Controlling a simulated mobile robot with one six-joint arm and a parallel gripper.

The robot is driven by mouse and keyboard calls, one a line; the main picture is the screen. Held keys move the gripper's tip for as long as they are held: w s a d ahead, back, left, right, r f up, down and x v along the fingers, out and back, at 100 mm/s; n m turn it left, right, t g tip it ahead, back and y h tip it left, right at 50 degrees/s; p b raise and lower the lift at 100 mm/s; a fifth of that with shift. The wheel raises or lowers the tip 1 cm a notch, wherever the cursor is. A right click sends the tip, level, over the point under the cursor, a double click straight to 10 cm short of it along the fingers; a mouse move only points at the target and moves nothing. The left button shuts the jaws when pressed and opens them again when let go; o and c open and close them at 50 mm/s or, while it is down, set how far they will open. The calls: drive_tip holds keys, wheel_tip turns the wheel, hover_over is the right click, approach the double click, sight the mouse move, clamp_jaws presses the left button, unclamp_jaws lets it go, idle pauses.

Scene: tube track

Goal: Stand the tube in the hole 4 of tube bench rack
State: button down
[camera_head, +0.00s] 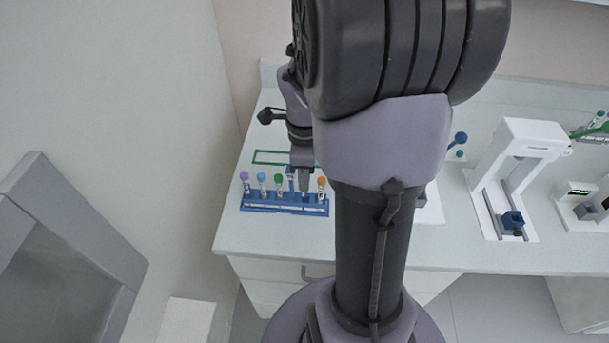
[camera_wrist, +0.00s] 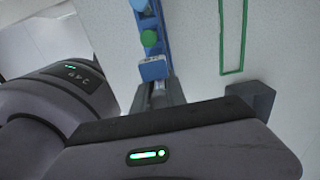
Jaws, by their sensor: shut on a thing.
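The blue tube rack (camera_head: 262,208) stands near the left end of the bench. Tubes with purple (camera_head: 244,177), light blue (camera_head: 262,178), green (camera_head: 278,180) and orange (camera_head: 322,182) caps stand upright in it. My gripper (camera_head: 304,190) points down over the rack, between the green and orange caps, shut on a tube that its fingers mostly hide. A blue piece with a pale face (camera_wrist: 153,69) shows at the jaws in the wrist view, beside the green cap (camera_wrist: 148,38). I cannot tell whether the held tube's lower end is in a hole.
A green rectangular outline (camera_head: 268,151) lies on the bench behind the rack. A white device (camera_head: 530,135) with a blue block (camera_head: 513,220) stands to the right, with another small device (camera_head: 582,205) beyond. My arm hides the middle of the bench.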

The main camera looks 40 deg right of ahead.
sight(305, 195)
drive_tip(key=shift+f+b, duration=0.2)
drive_tip(key=shift+b, duration=0.1)
drive_tip(key=shift+f, duration=0.1)
idle(0.3)
drive_tip(key=shift+f+b, duration=0.1)
drive_tip(key=shift+b, duration=0.2)
drive_tip(key=shift+f+b, duration=0.5)
drive_tip(key=shift+f, duration=0.05)
drive_tip(key=shift+f+b, duration=0.65)
drive_tip(key=c, duration=1.3)
unclamp_jaws()
drive_tip(key=shift+o, duration=0.2)
